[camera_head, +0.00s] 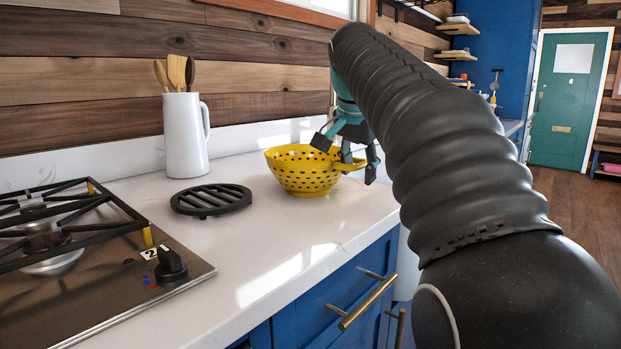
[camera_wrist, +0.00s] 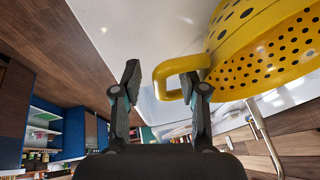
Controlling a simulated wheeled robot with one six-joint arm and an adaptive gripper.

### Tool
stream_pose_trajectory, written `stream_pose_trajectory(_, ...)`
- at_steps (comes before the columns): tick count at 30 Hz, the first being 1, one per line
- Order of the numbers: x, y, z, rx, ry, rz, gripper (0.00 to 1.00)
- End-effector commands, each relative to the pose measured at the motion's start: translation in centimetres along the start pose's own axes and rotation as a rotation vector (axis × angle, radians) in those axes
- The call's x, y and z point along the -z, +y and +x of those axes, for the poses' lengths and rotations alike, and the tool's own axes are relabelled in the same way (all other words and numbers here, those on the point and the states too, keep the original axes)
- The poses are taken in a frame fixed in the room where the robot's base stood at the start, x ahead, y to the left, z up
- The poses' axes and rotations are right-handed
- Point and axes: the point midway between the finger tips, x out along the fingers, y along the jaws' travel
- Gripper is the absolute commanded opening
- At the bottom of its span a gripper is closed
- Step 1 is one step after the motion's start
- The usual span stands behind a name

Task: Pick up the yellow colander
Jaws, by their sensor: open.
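The yellow colander (camera_head: 303,172) sits upright on the white counter, with dark round holes in its wall. It also shows at the upper right of the wrist view (camera_wrist: 262,62). Its yellow loop handle (camera_wrist: 178,72) points toward my gripper. My gripper (camera_head: 350,160) is at the colander's right side, by the handle. In the wrist view my gripper (camera_wrist: 164,82) is open, with the handle reaching between the fingers, close to the right finger. I cannot tell whether that finger touches it.
A black round trivet (camera_head: 211,200) lies left of the colander. A white pitcher (camera_head: 186,135) with wooden utensils stands behind it. A gas stove (camera_head: 95,255) is at the left. The counter (camera_head: 265,240) in front is clear. Blue drawers (camera_head: 345,305) with brass handles are below.

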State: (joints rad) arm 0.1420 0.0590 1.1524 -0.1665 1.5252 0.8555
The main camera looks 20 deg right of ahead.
Motion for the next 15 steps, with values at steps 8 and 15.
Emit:
stream_pose_trajectory(8, 0.01, 0.00, -0.04, 0.000, 0.000, 0.000, 0.00)
stream_pose_trajectory(15, 0.02, -0.01, -0.08, 0.001, 0.001, 0.000, 0.00)
